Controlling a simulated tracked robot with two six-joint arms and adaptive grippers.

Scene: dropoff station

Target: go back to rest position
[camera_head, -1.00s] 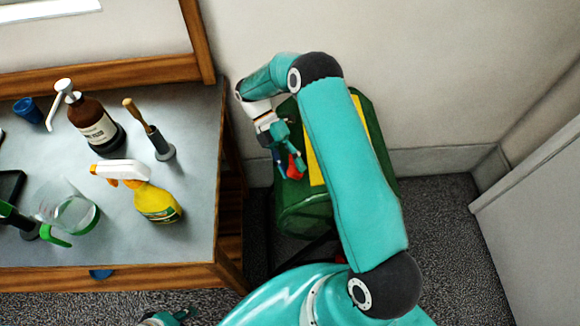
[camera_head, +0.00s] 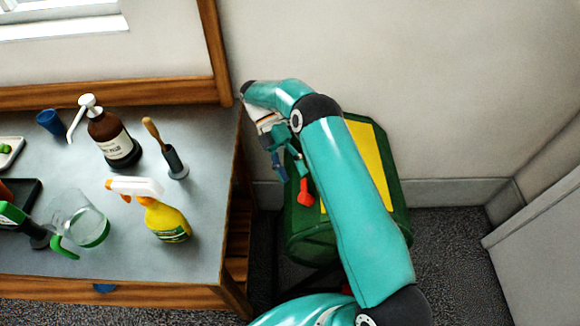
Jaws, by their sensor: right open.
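My right gripper (camera_head: 288,163) is at the end of my bent teal arm, above the left part of a dark green bin (camera_head: 310,237). It is open. A small red piece (camera_head: 304,193) shows just below its fingers, against the bin; I cannot tell whether they touch. My forearm hides much of the bin, which has a yellow panel (camera_head: 369,165) on top. My left gripper is not in view.
To the left is a grey-topped wooden table (camera_head: 205,225) with a brown pump bottle (camera_head: 107,135), a yellow spray bottle (camera_head: 168,222), a glass jug (camera_head: 85,225), a wooden-handled tool (camera_head: 153,132) and a blue cup (camera_head: 50,121). A wall stands behind. Floor is clear right of the bin.

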